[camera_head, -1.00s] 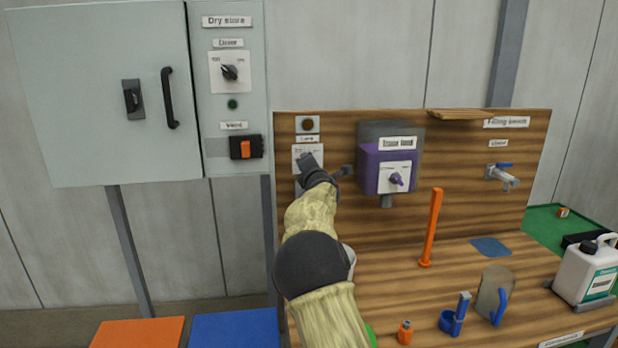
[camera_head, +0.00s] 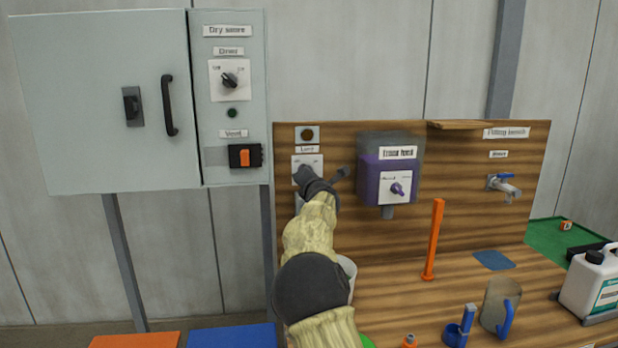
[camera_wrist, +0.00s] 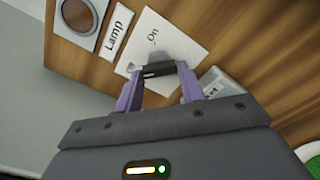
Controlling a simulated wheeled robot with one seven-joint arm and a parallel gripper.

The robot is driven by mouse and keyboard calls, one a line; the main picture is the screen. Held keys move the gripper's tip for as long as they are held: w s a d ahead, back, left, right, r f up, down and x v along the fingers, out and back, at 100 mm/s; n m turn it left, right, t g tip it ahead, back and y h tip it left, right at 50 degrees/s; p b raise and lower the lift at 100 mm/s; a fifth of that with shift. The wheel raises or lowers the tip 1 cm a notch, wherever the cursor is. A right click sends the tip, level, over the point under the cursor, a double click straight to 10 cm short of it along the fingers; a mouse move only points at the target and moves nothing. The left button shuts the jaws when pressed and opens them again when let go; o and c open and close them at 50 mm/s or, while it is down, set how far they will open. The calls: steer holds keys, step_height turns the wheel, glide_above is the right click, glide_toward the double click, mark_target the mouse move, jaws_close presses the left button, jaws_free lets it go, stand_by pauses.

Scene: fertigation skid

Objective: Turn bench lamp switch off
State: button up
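The bench lamp switch is a white plate (camera_head: 299,164) under the Lamp label on the wooden back panel. In the wrist view its plate (camera_wrist: 187,38) shows the word On and a grey knob (camera_wrist: 176,57). The round lamp indicator (camera_head: 307,134) above it looks dark brown. My gripper (camera_head: 303,176) is at the switch, covering much of it in the head view. In the wrist view its two purple fingers (camera_wrist: 160,76) stand apart, on either side of a dark piece at the knob. Whether they press on it is unclear. The Off marking is not readable.
A purple tank (camera_head: 376,181) with its own knob is mounted right of the switch. A grey cabinet (camera_head: 100,100) stands left. An orange post (camera_head: 433,240), a jug (camera_head: 497,305) and a white canister (camera_head: 590,285) are on the bench.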

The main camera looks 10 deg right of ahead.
steer(key=o, duration=0.4)
steer(key=shift+s+f, duration=0.1)
steer(key=shift+s, duration=0.05)
steer(key=shift+s+b, duration=0.25)
steer(key=shift+b, duration=0.1)
steer(key=s+b, duration=0.6)
steer(key=s, duration=1)
steer(key=shift+s, duration=0.3)
